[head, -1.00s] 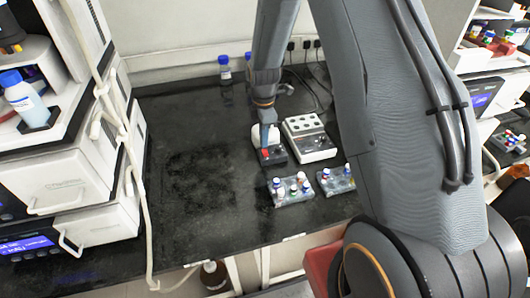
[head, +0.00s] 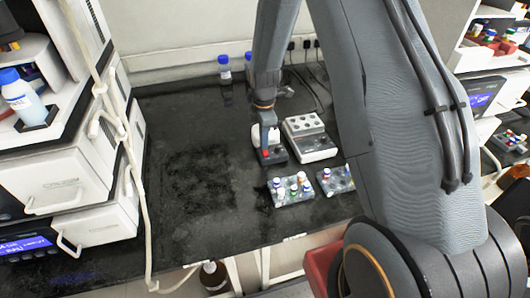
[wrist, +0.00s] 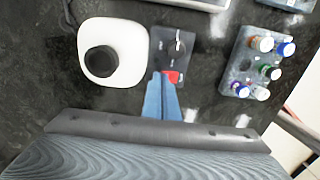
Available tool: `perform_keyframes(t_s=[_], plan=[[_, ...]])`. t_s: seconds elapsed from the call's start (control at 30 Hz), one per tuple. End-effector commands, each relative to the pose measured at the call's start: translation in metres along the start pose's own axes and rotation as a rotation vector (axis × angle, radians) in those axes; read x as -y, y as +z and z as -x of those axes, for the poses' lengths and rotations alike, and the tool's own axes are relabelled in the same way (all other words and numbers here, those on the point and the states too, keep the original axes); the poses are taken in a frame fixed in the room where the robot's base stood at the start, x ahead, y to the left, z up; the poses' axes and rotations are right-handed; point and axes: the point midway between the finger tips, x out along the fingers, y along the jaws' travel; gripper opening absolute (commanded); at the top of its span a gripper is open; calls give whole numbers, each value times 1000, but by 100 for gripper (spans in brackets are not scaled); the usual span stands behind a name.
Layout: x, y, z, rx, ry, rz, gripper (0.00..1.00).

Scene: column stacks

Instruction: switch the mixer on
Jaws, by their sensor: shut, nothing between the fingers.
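The mixer shows in the wrist view as a white rounded body (wrist: 128,42) with a black round cup on top, beside a dark control panel (wrist: 170,42) with a knob. A red switch (wrist: 171,77) sits at the near end of the panel. In the head view the mixer (head: 277,156) stands on the black bench, partly hidden by my gripper. My gripper (wrist: 162,77) is shut and empty, its blue fingertips pointing down at the red switch and covering part of it. I cannot tell whether they touch it. In the head view my gripper (head: 266,147) is over the mixer's dark base.
A white block with round wells (head: 311,143) stands just right of the mixer. Two racks of capped vials (head: 292,198) (head: 336,182) sit nearer the front. Blue-capped bottles (head: 225,72) stand at the back. The bench (head: 195,185) left of the mixer is clear.

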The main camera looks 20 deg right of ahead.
Motion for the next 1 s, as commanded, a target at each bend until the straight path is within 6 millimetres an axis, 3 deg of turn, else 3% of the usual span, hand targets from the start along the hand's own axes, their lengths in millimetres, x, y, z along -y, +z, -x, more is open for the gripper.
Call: perform_keyframes(t_s=[0.5,1.0], plan=[[1,0,-4,0,-2,0,0],[0,0,31,0,0,0,0]])
